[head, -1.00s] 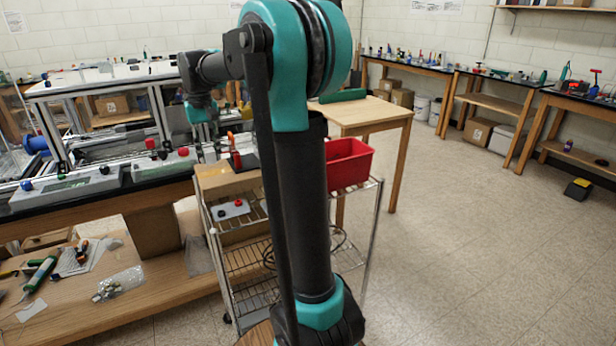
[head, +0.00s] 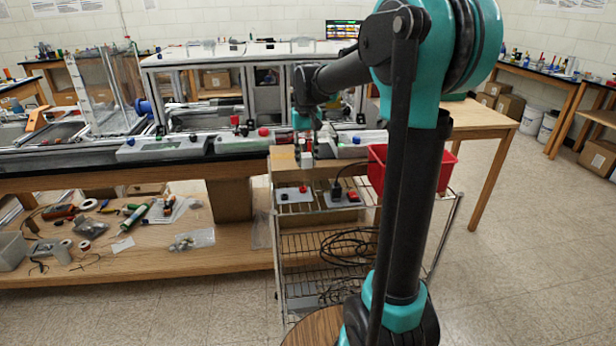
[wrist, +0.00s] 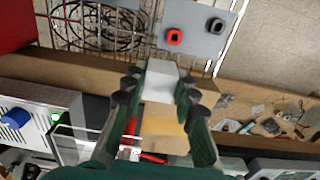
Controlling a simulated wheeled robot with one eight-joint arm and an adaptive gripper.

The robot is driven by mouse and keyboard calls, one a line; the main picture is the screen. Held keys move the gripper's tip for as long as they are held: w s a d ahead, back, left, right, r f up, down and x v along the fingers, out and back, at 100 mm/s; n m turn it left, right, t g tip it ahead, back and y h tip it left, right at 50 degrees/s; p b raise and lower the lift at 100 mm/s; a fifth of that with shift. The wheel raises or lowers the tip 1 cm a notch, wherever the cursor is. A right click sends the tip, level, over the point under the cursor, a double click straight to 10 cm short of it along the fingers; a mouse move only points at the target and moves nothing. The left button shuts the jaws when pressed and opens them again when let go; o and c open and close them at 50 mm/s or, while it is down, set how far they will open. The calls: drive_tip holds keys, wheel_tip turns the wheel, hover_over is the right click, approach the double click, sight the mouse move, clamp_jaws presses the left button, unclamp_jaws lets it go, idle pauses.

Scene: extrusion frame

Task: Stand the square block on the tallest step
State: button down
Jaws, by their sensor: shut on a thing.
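My gripper (head: 306,142) is shut on a pale grey-white square block (head: 307,160). The block (wrist: 162,80) also shows between my gripper's fingers (wrist: 158,95) in the wrist view. In the head view it hangs around the back edge of the wire cart, in front of the bench. A tan, box-like piece (head: 283,158) lies just left of the block, and a tan-orange surface (wrist: 165,120) shows below the block in the wrist view. I cannot tell whether the block touches it, and no separate steps can be made out clearly.
The wire cart (head: 330,240) carries a red bin (head: 377,168) and a grey plate with red and black pieces (head: 293,194); a plate (wrist: 193,28) also shows in the wrist view. Coiled cables lie on its shelf. The bench (head: 60,158) with fixtures stands behind.

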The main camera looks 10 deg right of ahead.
sight(306, 177)
drive_tip(key=shift+f, duration=3.5)
drive_tip(key=c, duration=1.2)
unclamp_jaws()
drive_tip(key=shift+f, duration=0.1)
